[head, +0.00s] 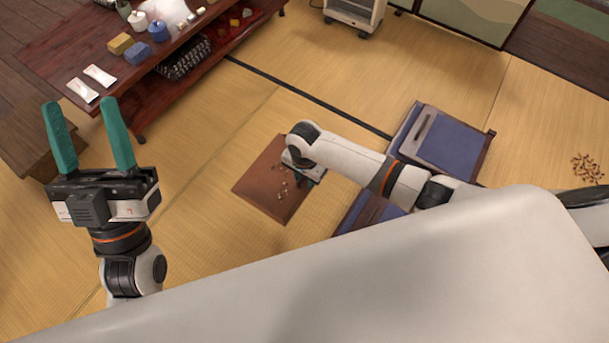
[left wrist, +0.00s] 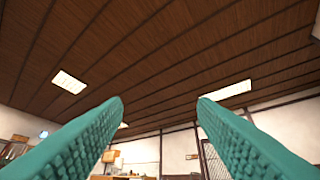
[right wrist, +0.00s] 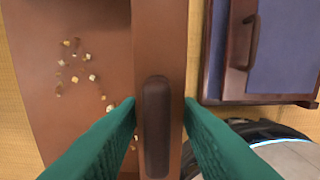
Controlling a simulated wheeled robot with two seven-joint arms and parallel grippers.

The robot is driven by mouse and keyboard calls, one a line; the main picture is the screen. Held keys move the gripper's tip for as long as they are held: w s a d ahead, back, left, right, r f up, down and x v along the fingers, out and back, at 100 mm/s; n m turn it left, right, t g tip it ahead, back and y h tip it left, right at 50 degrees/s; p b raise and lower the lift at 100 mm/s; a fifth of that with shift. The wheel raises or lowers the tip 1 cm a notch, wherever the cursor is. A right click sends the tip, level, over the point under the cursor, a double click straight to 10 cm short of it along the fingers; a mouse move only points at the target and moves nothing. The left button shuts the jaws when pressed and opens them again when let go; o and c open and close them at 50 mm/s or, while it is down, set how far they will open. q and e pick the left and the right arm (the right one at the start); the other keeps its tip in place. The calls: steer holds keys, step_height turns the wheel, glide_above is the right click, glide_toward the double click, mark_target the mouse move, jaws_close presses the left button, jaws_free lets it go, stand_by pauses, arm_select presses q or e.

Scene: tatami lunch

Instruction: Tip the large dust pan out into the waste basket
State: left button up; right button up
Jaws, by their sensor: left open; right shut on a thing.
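The large dust pan (head: 262,182) is a flat brown pan in the middle of the head view, with several pale crumbs (head: 284,190) on it. My right gripper (right wrist: 160,103) is shut on its dark brown handle (right wrist: 156,130), which stands between the green fingers in the right wrist view. In the head view my right arm hides the handle and most of that gripper. I cannot tell whether the pan touches the mat. My left gripper (head: 80,103) is open, empty and pointing up, far left of the pan. I cannot make out the waste basket.
A low reddish wooden table (head: 60,45) with boxes and cups stands at the upper left. A blue-topped piece with a handle (head: 450,140) lies right of the pan. Scattered reddish bits (head: 588,168) lie far right. Tatami (head: 210,130) between table and pan is clear.

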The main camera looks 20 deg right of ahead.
step_height(320, 180, up, 2)
steer(key=p, duration=0.2)
steer(key=shift+r+p, duration=0.25)
steer(key=shift+p, duration=0.05)
arm_select(q)
steer(key=w+a+f+g+y+p, duration=0.1)
steer(key=w+f+g+y, duration=0.1)
steer(key=f+g, duration=0.5)
steer(key=w+f+g+y+p, duration=0.1)
steer(key=w+f+g+y, duration=0.2)
steer(key=f+g, duration=0.4)
arm_select(e)
steer(key=shift+r, duration=0.95)
step_height(320, 180, up, 2)
steer(key=p, duration=0.3)
step_height(320, 180, up, 3)
steer(key=p, duration=0.3)
steer(key=shift+f, duration=0.1)
arm_select(q)
steer(key=s+a+f+g+y, duration=0.1)
steer(key=s+a+f+g, duration=0.1)
steer(key=s+f+g, duration=0.2)
steer(key=s+a+f+n+g+y, duration=0.1)
steer(key=s+a+f+g, duration=0.2)
steer(key=s, duration=0.7)
step_height(320, 180, down, 2)
steer(key=g, duration=0.2)
steer(key=shift+a+g+y, duration=0.25)
steer(key=shift+g+y, duration=0.05)
